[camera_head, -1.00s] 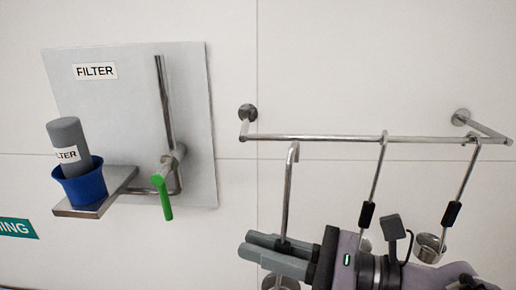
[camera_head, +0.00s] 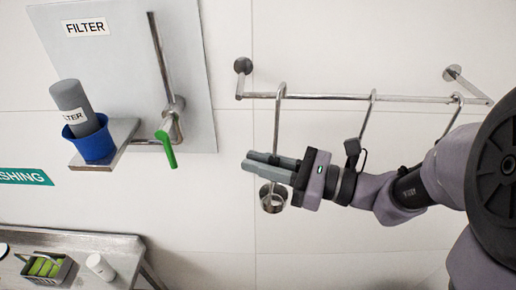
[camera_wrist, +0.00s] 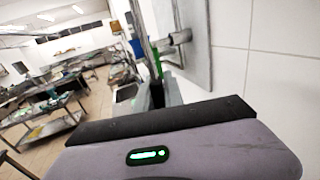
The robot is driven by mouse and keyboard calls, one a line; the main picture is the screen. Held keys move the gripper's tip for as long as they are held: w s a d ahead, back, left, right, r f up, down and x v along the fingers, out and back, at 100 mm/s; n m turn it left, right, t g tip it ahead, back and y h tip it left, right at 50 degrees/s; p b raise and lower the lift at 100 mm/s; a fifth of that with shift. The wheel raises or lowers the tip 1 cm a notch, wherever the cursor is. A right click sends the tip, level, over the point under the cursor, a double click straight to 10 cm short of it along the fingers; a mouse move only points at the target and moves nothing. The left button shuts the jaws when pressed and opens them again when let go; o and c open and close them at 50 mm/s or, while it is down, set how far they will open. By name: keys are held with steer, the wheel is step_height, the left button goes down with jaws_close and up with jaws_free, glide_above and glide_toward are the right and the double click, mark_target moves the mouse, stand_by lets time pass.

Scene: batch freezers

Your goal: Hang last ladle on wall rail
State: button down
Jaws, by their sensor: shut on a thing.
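A steel ladle (camera_head: 275,135) hangs upright in my gripper (camera_head: 262,164), which is shut on its handle. Its bowl (camera_head: 272,202) shows below the fingers. Its hooked top is at the left part of the wall rail (camera_head: 330,97) and rises slightly above the bar; I cannot tell whether it bears on the bar. Two other ladles hang on the rail, one mid-rail (camera_head: 368,112) and one near the right end (camera_head: 455,115); my arm hides their lower parts. In the wrist view a steel rod, likely the held handle (camera_wrist: 140,28), rises beyond my gripper (camera_wrist: 158,95).
Left of the rail is the filter panel (camera_head: 110,60) with a green-tipped lever (camera_head: 167,150) and a blue cup (camera_head: 92,140) on a shelf. A steel table (camera_head: 90,243) with a basket (camera_head: 45,268) stands lower left. The wall below the rail is clear.

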steer(key=shift+w+d+f+b, duration=0.1)
steer(key=shift+w+f+b, duration=0.3)
steer(key=shift+w, duration=0.45)
steer(key=shift+w+a+f+b, duration=0.1)
steer(key=shift+w+f+b, duration=0.1)
steer(key=shift+w+f, duration=0.5)
steer(key=shift+w+d+f+b, duration=0.1)
steer(key=shift+w+f+b, duration=0.25)
steer(key=shift+w, duration=0.6)
steer(key=c, duration=1.4)
jaws_free()
steer(key=shift+o, duration=0.2)
steer(key=shift+d, duration=0.1)
